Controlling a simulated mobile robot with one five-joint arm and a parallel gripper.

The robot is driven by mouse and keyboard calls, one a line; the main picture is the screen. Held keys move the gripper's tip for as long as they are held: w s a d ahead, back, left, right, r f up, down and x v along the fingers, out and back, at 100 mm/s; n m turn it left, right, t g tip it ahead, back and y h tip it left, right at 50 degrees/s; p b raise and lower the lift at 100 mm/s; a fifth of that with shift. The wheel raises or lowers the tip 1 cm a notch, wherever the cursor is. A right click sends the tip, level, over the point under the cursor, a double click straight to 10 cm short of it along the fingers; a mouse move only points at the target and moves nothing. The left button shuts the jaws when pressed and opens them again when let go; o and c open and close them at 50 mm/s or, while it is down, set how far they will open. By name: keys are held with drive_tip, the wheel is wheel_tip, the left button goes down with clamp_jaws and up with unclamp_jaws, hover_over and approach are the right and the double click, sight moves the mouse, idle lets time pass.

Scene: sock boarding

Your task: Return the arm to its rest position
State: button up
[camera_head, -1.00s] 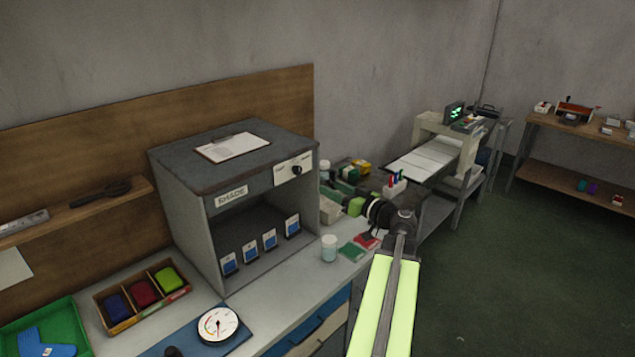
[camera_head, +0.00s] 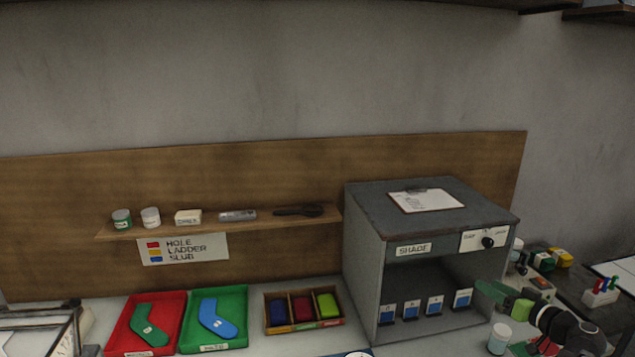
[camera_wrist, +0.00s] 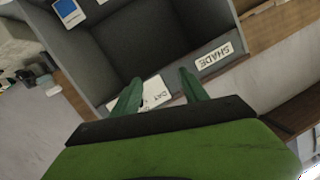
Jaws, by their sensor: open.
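My gripper (camera_head: 506,299) is at the lower right in the head view, beside the right front of the grey shade box (camera_head: 364,255). Its green fingers point left toward the box opening. In the wrist view my gripper (camera_wrist: 158,92) has its two green fingers apart with nothing between them. The box interior (camera_wrist: 135,35) and its SHADE label (camera_wrist: 214,56) show beyond the fingers. My arm runs off the lower right of the head view.
A white-lidded jar (camera_head: 499,338) stands just below my gripper. A red tray (camera_head: 172,303) and a green tray (camera_head: 240,334) hold sock shapes. A three-part box (camera_head: 333,323) holds coloured pieces. A clipboard (camera_head: 426,200) lies on top of the shade box. A wooden shelf (camera_head: 255,222) carries small items.

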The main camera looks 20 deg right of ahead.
drive_tip(key=w+a+f+n+g+y, duration=0.1)
drive_tip(key=w+a+f+g, duration=0.25)
drive_tip(key=a, duration=0.55)
drive_tip(key=w+a+f+g+y, duration=0.25)
drive_tip(key=a+f, duration=0.25)
drive_tip(key=a, duration=0.4)
drive_tip(key=w+a+f+n+g+y, duration=0.1)
drive_tip(key=w+a+f+g, duration=0.25)
drive_tip(key=a, duration=0.55)
drive_tip(key=s+a+f+g+h, duration=0.2)
drive_tip(key=a+f+g+h, duration=0.1)
drive_tip(key=a, duration=0.6)
drive_tip(key=s+a+f+g+h, duration=0.3)
drive_tip(key=a+f, duration=0.2)
drive_tip(key=a, duration=0.5)
drive_tip(key=shift+a, duration=0.3)
drive_tip(key=shift+w+g, duration=0.1)
drive_tip(key=shift+g, duration=0.15)
drive_tip(key=shift+c, duration=0.4)
